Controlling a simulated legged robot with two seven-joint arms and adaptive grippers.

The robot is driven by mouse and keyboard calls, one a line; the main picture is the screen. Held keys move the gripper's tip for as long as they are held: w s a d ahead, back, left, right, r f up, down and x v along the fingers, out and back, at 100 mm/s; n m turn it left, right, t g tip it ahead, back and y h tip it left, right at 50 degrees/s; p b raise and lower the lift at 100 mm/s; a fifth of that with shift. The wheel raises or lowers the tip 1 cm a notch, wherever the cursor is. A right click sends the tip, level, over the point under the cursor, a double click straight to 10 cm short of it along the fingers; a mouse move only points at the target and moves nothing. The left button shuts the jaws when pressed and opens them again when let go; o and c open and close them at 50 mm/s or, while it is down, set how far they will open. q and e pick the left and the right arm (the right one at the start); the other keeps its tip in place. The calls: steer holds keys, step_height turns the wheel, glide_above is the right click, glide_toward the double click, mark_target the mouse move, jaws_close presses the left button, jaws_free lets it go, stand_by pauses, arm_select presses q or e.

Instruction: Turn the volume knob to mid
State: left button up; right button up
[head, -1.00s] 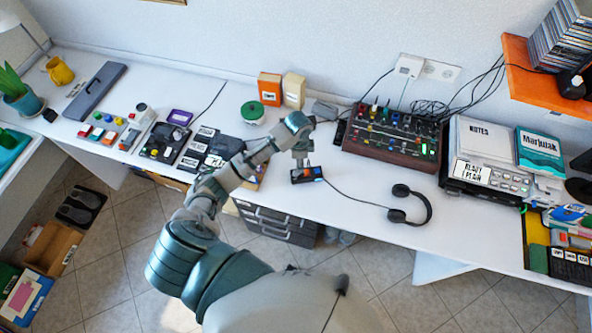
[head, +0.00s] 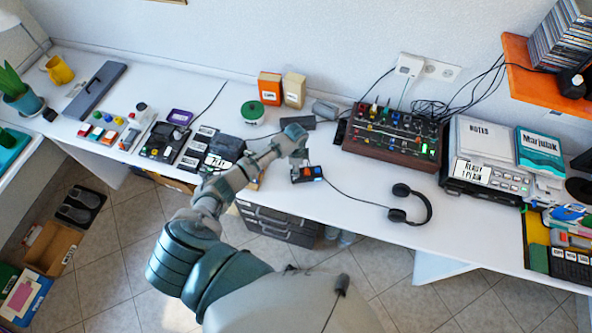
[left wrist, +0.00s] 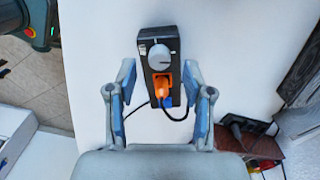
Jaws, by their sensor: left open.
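The volume knob (left wrist: 162,56) is a round grey-white knob on a small black box (left wrist: 150,32) on the white desk. An orange plug with a dark cable (left wrist: 163,84) sits in the same box. In the head view the small box (head: 307,174) lies near the desk's front edge, with my left gripper (head: 298,158) over it. In the left wrist view my left gripper (left wrist: 158,90) is open, with one finger on each side of the box and the knob ahead, between and beyond the fingertips. I cannot see a finger touching the knob. My right gripper is not in view.
Black headphones (head: 411,204) lie to the right, joined to the box by a cable. A mixer with many knobs (head: 393,137) stands behind right. A green-lidded tin (head: 252,111) and several small devices stand to the left. Desk space around the box is mostly clear.

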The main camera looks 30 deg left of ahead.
arm_select(q)
steer(key=shift+f, duration=1.4)
jaws_close()
steer(key=shift+d+r+n+p, duration=0.1)
steer(key=shift+r+n+p, duration=0.3)
steer(key=shift+p, duration=0.6)
steer(key=shift+f+n, duration=0.2)
steer(key=shift+n, duration=0.2)
steer(key=shift+f, duration=0.15)
jaws_free()
